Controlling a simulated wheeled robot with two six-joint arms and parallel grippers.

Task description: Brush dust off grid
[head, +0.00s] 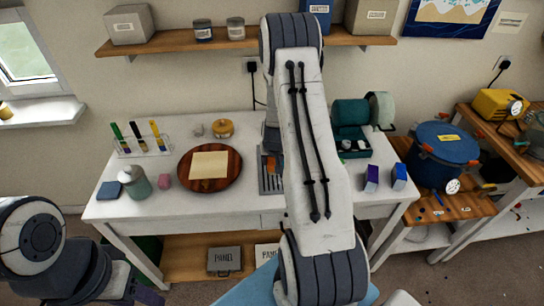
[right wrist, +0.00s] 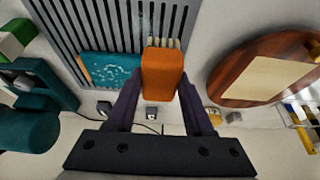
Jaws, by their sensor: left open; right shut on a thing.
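The grey slotted grid (head: 270,185) lies on the white table, partly hidden by my right arm. In the right wrist view the grid (right wrist: 75,40) fills the upper left. My right gripper (right wrist: 162,88) is shut on an orange-handled brush (right wrist: 162,72), whose pale bristles show at its far end over the slots. The brush also shows in the head view (head: 268,164). Whether the bristles touch the grid is unclear. A teal piece with pale specks (right wrist: 108,70) lies at the grid's edge. My left gripper (head: 143,297) is at the bottom left, mostly cut off, apart from everything.
A round wooden board (head: 185,178) with a cream sheet lies left of the grid. A green open case (head: 352,140) and small boxes (head: 371,178) are on the right.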

